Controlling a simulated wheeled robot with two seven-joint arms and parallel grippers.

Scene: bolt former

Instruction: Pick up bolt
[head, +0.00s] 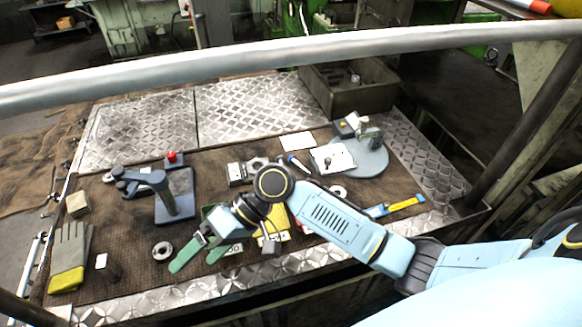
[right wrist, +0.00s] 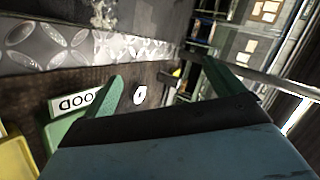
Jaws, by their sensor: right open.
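A small dark upright piece (head: 113,272), which looks like a bolt, stands on the brown mat near the front left of the bench. It is dim, and its shape is not clear. In the right wrist view a dark piece (right wrist: 166,80) shows between the finger lines, beyond the tips. My right gripper (head: 202,256) has its green fingers spread and empty, to the right of that piece and above the mat. The fingers also show in the right wrist view (right wrist: 160,74). A metal ring (head: 162,251) lies between the piece and the fingers. My left gripper is not in view.
A green bin marked GOOD (right wrist: 58,125) and a yellow bin (head: 275,224) are under my right arm. Gloves (head: 70,255) lie at the left. A dark press-like stand (head: 172,198) is behind the ring. A railing (head: 250,65) crosses the back.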

